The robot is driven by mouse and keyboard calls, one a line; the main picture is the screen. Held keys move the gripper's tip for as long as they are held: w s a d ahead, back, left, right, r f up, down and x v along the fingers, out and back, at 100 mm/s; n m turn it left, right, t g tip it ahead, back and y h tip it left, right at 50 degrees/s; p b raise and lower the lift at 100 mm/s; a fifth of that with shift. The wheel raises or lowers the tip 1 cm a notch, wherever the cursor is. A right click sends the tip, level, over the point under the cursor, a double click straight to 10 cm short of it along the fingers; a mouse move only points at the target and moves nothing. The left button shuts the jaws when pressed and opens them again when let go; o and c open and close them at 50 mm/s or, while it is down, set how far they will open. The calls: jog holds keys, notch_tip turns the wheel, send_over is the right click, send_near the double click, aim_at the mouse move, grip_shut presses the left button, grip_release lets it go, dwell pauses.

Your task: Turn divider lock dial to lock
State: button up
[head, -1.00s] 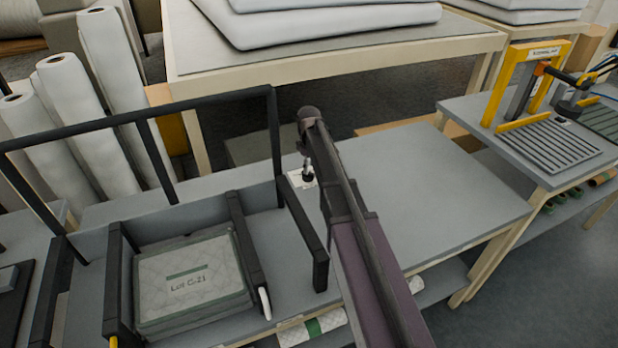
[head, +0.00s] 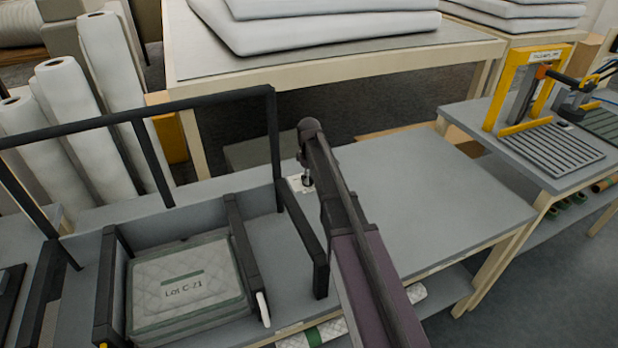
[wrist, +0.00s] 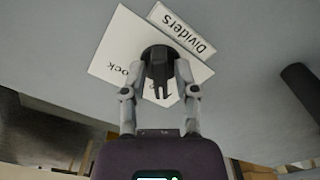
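The black divider lock dial (wrist: 160,62) sits on a white label plate (wrist: 112,62) in the wrist view. The plate reads upside down, with "ock" visible on one side of the dial; other print is hidden. A "Dividers" tag (wrist: 181,27) lies along its edge. My gripper (wrist: 161,60) has one finger on each side of the dial, and both fingertips appear to touch it. In the head view my gripper (head: 307,181) reaches down to the plate (head: 296,184) beside the black divider frame (head: 277,150); the dial is hard to make out there.
A quilted "Lot C-21" stack (head: 185,285) lies between black dividers left of my arm. The grey tabletop (head: 430,200) to the right is clear. White rolls (head: 110,75) stand at the back left. A yellow-framed press (head: 515,85) stands at the right.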

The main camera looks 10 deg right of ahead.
grip_shut()
jog(key=shift+m, duration=0.4)
jog(key=m, duration=0.6)
jog(key=shift+s+a, duration=0.1)
jog(key=shift+a, duration=0.05)
jog(key=m, duration=0.4)
jog(key=shift+m, duration=0.3)
jog(key=shift+a+m, duration=0.1)
jog(key=shift+m, duration=2.2)
jog(key=shift+o, duration=2.3)
grip_release()
